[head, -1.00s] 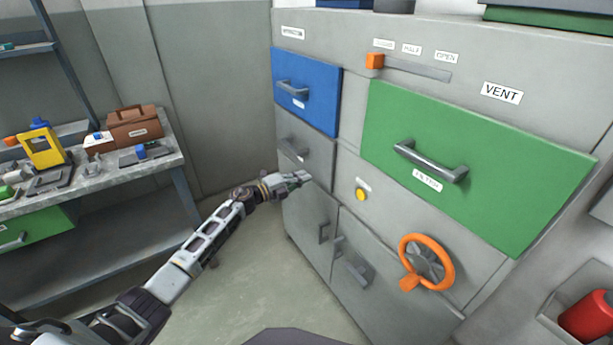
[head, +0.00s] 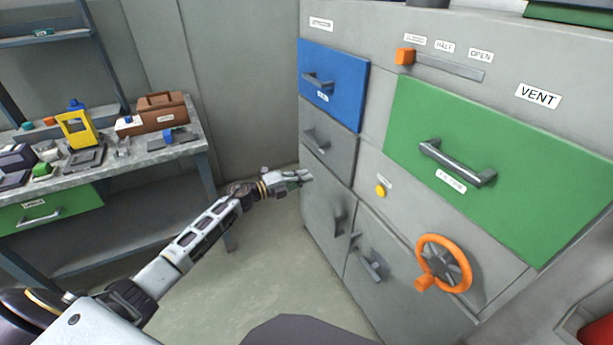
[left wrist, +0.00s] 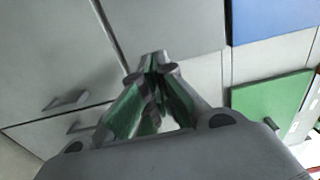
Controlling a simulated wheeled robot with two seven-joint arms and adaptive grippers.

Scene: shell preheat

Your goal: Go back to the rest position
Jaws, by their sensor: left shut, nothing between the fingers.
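My left gripper (head: 304,176) reaches in from the left in the head view, in front of the cabinet (head: 324,210), below the grey drawer (head: 330,146). It is shut and empty. In the left wrist view its fingertips (left wrist: 155,68) meet, with the cabinet's grey fronts behind them. I cannot tell whether the tips touch the cabinet. My right gripper does not show.
The cabinet has a blue drawer (head: 334,88), a green drawer (head: 490,150), a yellow button (head: 380,191), an orange handwheel (head: 459,249) and an orange slider (head: 405,56). A workbench (head: 190,148) with several items stands at left. The floor (head: 255,265) between is clear.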

